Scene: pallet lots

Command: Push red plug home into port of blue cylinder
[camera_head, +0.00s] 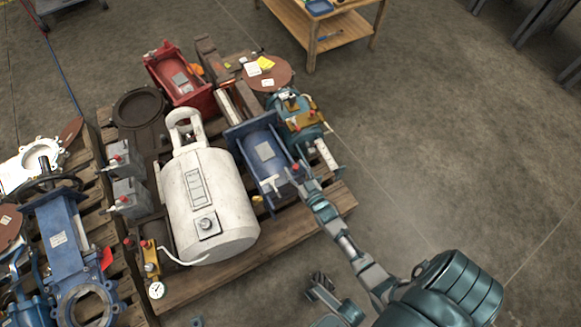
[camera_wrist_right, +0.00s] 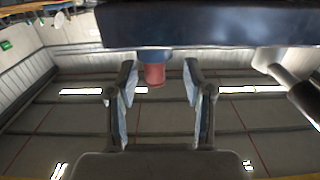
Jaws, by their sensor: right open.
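The blue cylinder (camera_head: 265,152) lies on the pallet, right of the white tank, with a pale label on top and a square flange at each end. In the right wrist view its dark blue body (camera_wrist_right: 205,27) fills the top. The red plug (camera_wrist_right: 154,74) sticks out from a blue collar there; how deep it sits is hidden. My right gripper (camera_head: 304,180) is at the cylinder's right end. In the wrist view its open fingers (camera_wrist_right: 159,92) stand on either side of the plug, with gaps. A dark claw-like part at the bottom of the head view may be my left gripper (camera_head: 320,284).
The white tank (camera_head: 207,200) stands left of the cylinder. A teal housing with brass parts (camera_head: 303,117) is close behind my right gripper. A red casting (camera_head: 180,78) and a rusty disc (camera_head: 267,73) lie farther back. Floor right of the pallet is clear up to a wooden table (camera_head: 325,38).

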